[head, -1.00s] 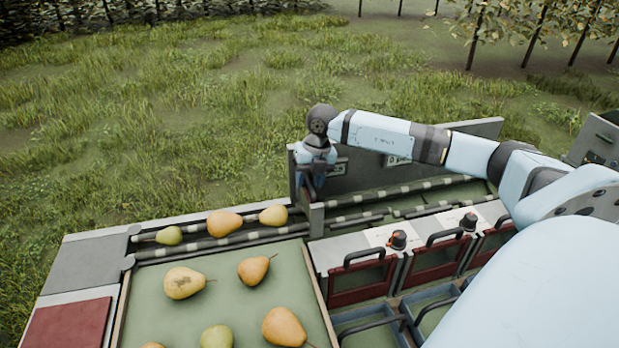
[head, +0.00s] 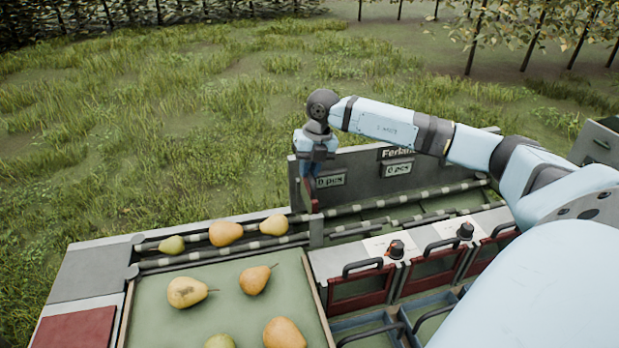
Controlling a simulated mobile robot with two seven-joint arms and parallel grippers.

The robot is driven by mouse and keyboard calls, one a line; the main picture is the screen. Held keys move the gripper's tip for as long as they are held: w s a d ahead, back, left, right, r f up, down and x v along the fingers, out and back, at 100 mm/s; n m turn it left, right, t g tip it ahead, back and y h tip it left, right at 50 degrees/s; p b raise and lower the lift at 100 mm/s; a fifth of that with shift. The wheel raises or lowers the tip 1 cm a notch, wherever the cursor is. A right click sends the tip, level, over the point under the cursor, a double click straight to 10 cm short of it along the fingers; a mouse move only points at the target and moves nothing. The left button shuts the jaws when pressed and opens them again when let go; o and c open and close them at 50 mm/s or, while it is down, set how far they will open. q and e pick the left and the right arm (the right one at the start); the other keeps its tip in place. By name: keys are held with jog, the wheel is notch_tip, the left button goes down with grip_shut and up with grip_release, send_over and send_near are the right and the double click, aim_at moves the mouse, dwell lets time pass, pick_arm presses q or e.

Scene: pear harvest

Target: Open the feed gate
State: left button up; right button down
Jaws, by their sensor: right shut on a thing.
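My right gripper (head: 313,172) is above the end of the narrow roller lane, in front of the grey back panel. It points down and is shut on a narrow red and dark piece (head: 310,193), which appears to be the feed gate or its handle. The gripper hides part of it. A grey upright (head: 316,229) stands just below, at the lane's end. My left gripper is not in view.
A green tray (head: 235,300) with several pears lies in front of the lane. Red-fronted gates with black handles (head: 362,266) stand at the right before blue-edged bins. The back panel (head: 357,170) carries small "0 pcs" displays. Grass lies behind.

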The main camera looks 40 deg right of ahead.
jog(key=shift+r, duration=0.2)
jog(key=c, duration=1.1)
grip_release()
jog(key=shift+f, duration=0.1)
notch_tip(320, 180, up, 14)
jog(key=s+d+b, duration=0.1)
jog(key=d, duration=0.1)
jog(key=shift+s+d+f+b, duration=0.15)
jog(key=shift+d+f+b, duration=0.05)
jog(key=shift+b, duration=0.1)
